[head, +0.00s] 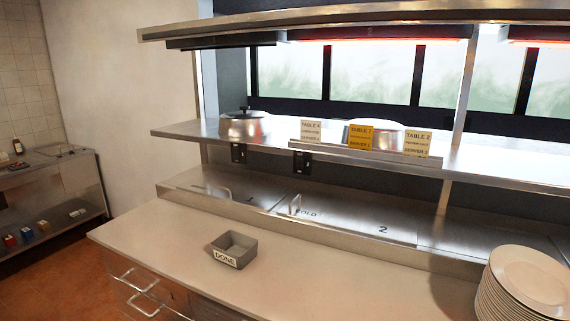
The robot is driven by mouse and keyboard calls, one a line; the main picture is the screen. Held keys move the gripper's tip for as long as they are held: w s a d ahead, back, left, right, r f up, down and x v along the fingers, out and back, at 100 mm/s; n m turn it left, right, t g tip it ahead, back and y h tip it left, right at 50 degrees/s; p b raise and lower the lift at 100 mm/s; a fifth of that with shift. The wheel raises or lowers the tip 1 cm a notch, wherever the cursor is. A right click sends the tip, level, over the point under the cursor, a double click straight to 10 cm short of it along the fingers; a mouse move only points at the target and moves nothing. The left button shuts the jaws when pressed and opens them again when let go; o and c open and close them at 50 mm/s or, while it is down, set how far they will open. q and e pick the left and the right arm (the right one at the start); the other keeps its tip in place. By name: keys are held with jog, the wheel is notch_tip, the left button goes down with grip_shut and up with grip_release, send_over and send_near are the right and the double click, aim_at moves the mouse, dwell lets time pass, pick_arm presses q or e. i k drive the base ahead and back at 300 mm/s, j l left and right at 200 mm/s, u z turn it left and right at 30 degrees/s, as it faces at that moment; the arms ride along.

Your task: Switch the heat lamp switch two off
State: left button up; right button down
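Two small black switch boxes hang under the front edge of the steel shelf (220,137): a left one (238,153) and a right one (301,163). No number is readable on either, and their lever positions are too small to tell. Above the shelf, the left heat lamp (225,41) looks dark. The middle heat lamp (375,41) glows red-orange, and another lamp (540,43) glows at the right edge. Neither of my grippers is in view.
The white counter (150,235) holds a grey "DONE" bin (234,248) and a plate stack (525,285). Behind are steel lids (345,218) marked 1 and 2. Ticket cards (361,138) stand on the shelf beside a lidded pot (244,127). Drawer handles (140,280) protrude below.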

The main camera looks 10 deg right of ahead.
aim_at(299, 162)
jog(key=i+j, duration=0.1)
jog(key=j, duration=0.25)
jog(key=i+j+z, duration=0.1)
jog(key=j, duration=0.25)
jog(key=i+j, duration=0.15)
jog(key=j, duration=0.2)
jog(key=i+j+z, duration=0.1)
jog(key=j, duration=0.25)
jog(key=i+j+z, duration=0.1)
jog(key=j, duration=0.3)
